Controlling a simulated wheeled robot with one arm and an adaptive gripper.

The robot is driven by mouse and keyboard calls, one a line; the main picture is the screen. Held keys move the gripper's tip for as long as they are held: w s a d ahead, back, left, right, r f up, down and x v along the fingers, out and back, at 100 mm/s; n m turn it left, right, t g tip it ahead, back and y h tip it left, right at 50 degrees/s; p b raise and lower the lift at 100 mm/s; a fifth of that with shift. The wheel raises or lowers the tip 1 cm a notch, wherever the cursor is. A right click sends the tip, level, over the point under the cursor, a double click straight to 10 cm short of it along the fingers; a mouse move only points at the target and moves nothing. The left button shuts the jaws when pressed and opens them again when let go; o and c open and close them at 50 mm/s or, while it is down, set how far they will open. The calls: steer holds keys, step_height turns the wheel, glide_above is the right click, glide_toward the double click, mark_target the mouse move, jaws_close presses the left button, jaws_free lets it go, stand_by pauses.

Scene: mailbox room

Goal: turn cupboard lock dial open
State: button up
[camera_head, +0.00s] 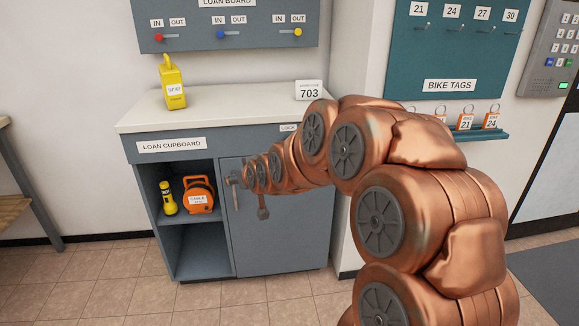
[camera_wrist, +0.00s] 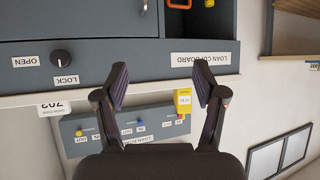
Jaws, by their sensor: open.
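The lock dial (camera_wrist: 61,57) is a round black knob on the grey upper panel of the loan cupboard. It shows in the upside-down wrist view, with an OPEN label (camera_wrist: 26,62) at its left and a LOCK label (camera_wrist: 66,80) below it. I cannot tell its pointer mark clearly. In the head view my arm hides the dial; only part of the LOCK label (camera_head: 288,128) shows. The cupboard door (camera_head: 290,235) is closed. My gripper (camera_wrist: 160,82) is open and empty in the wrist view, with the dial off to its left and apart from it.
The open shelf beside the door holds a yellow torch (camera_head: 167,198) and an orange cable reel (camera_head: 199,195). A yellow tagged item (camera_head: 172,85) and a 703 sign (camera_head: 309,90) stand on the worktop (camera_head: 230,104). The loan board (camera_head: 230,25) hangs above. A wall stands right.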

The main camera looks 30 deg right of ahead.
steer(key=w+d+f+m+t+h+b, duration=0.25)
steer(key=w+d+f+t+b, duration=0.25)
steer(key=w+d+b, duration=0.4)
steer(key=d+f+m+t+h+b, duration=0.1)
steer(key=d+f+t+h+b, duration=0.1)
steer(key=d+h+b, duration=0.3)
steer(key=d+f+t+h+b, duration=0.1)
steer(key=d+t+b, duration=0.1)
steer(key=d, duration=0.6)
steer(key=b+x, duration=0.2)
steer(key=x, duration=0.5)
steer(key=shift+w+r, duration=0.15)
steer(key=shift+w, duration=0.3)
steer(key=shift+a, duration=0.15)
steer(key=shift+c, duration=0.2)
steer(key=c, duration=1.1)
steer(key=shift+m, duration=0.25)
